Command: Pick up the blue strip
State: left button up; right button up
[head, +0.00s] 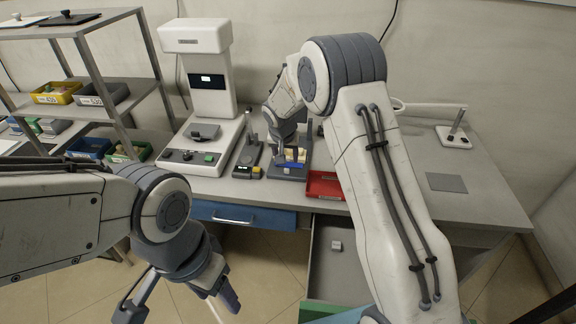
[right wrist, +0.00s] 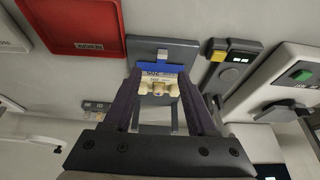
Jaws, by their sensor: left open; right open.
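The blue strip (right wrist: 158,68) lies at the far edge of a cream block (right wrist: 157,85) on a grey fixture in the right wrist view. In the head view the strip (head: 291,165) shows as a small blue patch on the bench fixture. My right gripper (right wrist: 160,76) is open, its two dark fingers on either side of the cream block, tips near the strip's ends. I cannot tell if they touch it. In the head view my right arm partly hides this spot. My left gripper (head: 180,300) is open and empty, low in front of the bench.
A red tray (head: 324,185) sits right of the fixture on the bench (head: 405,205). A small dark device (head: 248,158) and a large white machine (head: 205,130) stand to the left. A shelf rack with bins (head: 90,95) is at far left. An open grey drawer (head: 340,270) is below.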

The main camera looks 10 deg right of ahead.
aim_at(286, 172)
jog(key=x, duration=0.2)
jog(key=p+x, duration=0.1)
jog(key=x, duration=0.4)
jog(key=shift+s+a+f+p, duration=0.2)
jog(key=shift+a+p, duration=0.1)
jog(key=shift+p, duration=0.1)
jog(key=shift+w+f, duration=0.2)
jog(key=shift+f, duration=0.35)
grip_shut()
